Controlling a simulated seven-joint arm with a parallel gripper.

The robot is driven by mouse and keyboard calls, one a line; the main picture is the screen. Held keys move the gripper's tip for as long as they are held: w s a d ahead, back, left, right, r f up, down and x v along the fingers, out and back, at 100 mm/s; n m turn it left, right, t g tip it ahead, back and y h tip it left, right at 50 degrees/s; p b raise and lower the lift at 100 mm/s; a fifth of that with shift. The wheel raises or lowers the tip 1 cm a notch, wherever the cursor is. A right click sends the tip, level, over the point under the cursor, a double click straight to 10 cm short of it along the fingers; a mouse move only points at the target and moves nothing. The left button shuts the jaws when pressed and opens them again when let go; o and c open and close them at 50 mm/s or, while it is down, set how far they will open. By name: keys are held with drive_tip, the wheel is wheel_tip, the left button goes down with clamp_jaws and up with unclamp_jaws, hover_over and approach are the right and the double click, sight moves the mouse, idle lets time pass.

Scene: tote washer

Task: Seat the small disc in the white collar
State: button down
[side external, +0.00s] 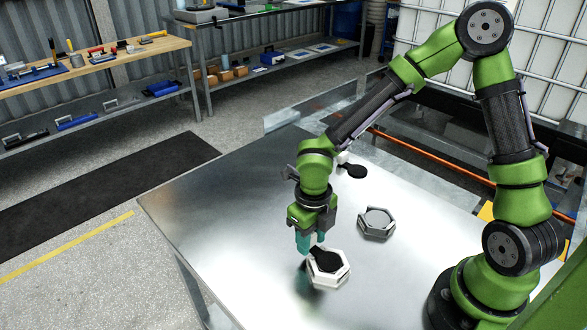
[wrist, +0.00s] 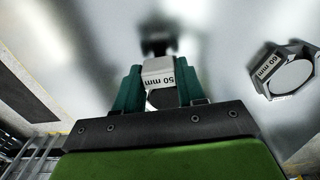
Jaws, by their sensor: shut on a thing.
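The white collar (side external: 342,276) is a hexagonal ring on the metal table in the side external view. The small disc (side external: 327,262) is black with a short arm and lies over the collar's opening. I cannot tell whether it sits down inside or just above. My gripper (side external: 313,246), with teal fingers, is shut at the arm end of the disc, at the collar's far-left edge. The fingers and palm hide most of the disc and collar there.
A grey hexagonal collar (side external: 377,233) stands to the right; its "60 mm" label (wrist: 267,66) shows in the wrist view. Another black disc (side external: 352,172) lies farther back. The table's left side is clear.

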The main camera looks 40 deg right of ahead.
drive_tip(key=shift+f, duration=0.15)
unclamp_jaws()
idle(0.6)
idle(0.4)
drive_tip(key=shift+r, duration=4.5)
